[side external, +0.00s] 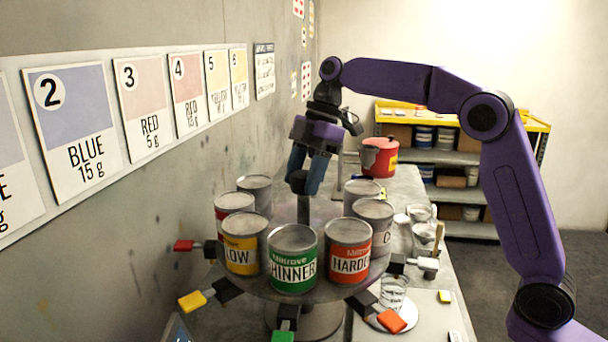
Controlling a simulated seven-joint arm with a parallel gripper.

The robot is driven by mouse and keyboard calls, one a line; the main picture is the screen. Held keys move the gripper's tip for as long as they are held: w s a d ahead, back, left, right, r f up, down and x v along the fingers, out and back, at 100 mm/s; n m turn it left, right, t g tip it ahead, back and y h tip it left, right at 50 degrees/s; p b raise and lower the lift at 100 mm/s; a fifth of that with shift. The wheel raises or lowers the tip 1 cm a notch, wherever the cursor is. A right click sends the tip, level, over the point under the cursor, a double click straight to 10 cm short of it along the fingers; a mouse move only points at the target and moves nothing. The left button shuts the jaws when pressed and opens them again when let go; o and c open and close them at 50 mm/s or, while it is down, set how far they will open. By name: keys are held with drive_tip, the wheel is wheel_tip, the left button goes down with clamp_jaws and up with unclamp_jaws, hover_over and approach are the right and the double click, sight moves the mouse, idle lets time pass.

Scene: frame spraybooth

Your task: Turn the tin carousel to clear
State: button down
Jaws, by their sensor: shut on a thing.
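The tin carousel (345,291) is a round grey turntable on a pedestal. It carries a ring of several tins around a dark central post (304,210). At the front are a yellow-label tin ending in "LOW" (242,254), a green THINNER tin (293,265) and a red tin reading "HARD" (348,254). Labels on the back tins are hidden or turned away, so I cannot pick out the clear tin. My gripper (304,184) points down over the carousel's middle, its blue fingers shut on the dark knob (297,180) atop the post.
Coloured tabs stick out from the carousel's rim, including red (184,246), yellow (192,301) and orange (391,321). A red pot (379,160) and glass jars (423,238) stand behind and right. The wall with numbered cards (74,128) is close at left.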

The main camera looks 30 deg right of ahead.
drive_tip(key=shift+a+r+n, duration=0.1)
drive_tip(key=shift+a+n, duration=0.1)
drive_tip(key=shift+n, duration=0.3)
drive_tip(key=shift+c, duration=2.2)
unclamp_jaws()
drive_tip(key=shift+d, duration=0.1)
drive_tip(key=v, duration=0.7)
drive_tip(key=shift+r, duration=0.2)
drive_tip(key=shift+w, duration=0.15)
